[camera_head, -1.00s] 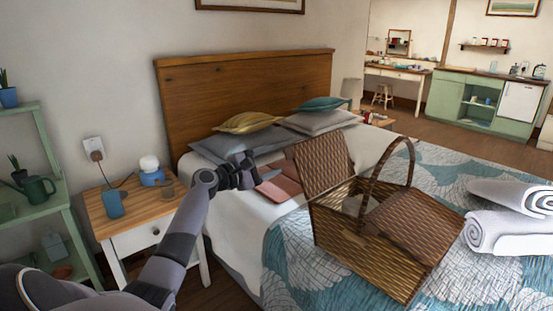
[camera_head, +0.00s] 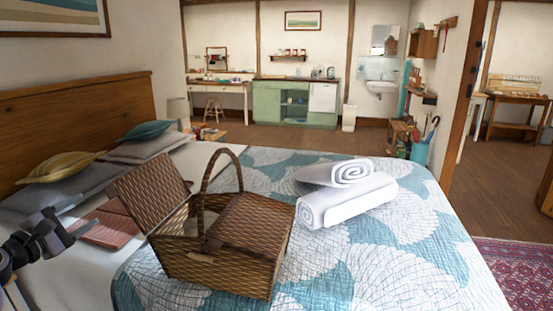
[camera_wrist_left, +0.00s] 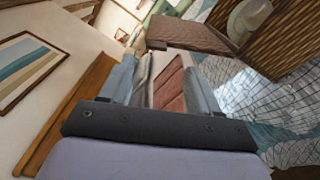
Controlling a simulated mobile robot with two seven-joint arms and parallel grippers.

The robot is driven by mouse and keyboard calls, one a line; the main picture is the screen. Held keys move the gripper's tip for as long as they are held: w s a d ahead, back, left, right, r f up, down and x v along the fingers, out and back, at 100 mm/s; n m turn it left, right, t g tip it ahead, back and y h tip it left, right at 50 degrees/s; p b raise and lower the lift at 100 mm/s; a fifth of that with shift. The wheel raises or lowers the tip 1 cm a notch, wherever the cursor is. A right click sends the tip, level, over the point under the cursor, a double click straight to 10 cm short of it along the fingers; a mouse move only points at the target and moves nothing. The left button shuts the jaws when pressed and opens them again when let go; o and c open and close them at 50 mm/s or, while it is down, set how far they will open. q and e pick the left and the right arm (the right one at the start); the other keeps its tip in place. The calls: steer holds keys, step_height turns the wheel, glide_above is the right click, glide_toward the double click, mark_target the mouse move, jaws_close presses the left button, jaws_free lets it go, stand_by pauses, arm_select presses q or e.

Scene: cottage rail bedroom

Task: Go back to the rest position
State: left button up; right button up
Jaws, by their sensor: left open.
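My left gripper (camera_head: 58,236) is at the left edge of the head view, over the near side of the bed. In the left wrist view its two fingers (camera_wrist_left: 162,85) stand wide apart with nothing between them. A folded pink cloth or book-like item (camera_head: 103,228) lies on the white sheet just past the gripper; it also shows beyond the fingers in the wrist view (camera_wrist_left: 170,88). My right gripper is not in view.
A wicker picnic basket (camera_head: 225,265) with one lid raised stands on the bed (camera_head: 400,270), right of my gripper. Rolled white towels (camera_head: 345,203) lie farther right. Pillows (camera_head: 65,190) rest by the wooden headboard (camera_head: 75,120). Open floor (camera_head: 420,150) lies beyond the bed.

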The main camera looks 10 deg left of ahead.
arm_select(q)
steer(key=s+d+f+m+g+p, duration=0.1)
steer(key=s+d+f+m+g, duration=0.3)
steer(key=d+f, duration=0.45)
steer(key=s+d+f+m+g+p, duration=0.1)
steer(key=s+d+f+m, duration=0.2)
steer(key=d+f+m, duration=0.65)
steer(key=s+d+f+m, duration=0.3)
steer(key=s+d, duration=0.2)
steer(key=s, duration=0.1)
steer(key=s+d+f+m+g+p, duration=0.1)
steer(key=s+d+f+m, duration=0.1)
steer(key=s+d+m, duration=0.2)
steer(key=s+d+f+m+g+h+p, duration=0.1)
steer(key=s+d+f+m, duration=0.2)
steer(key=s+d, duration=0.5)
steer(key=shift+s+f+m, duration=0.2)
steer(key=shift+f+m, duration=0.15)
steer(key=shift+m, duration=0.4)
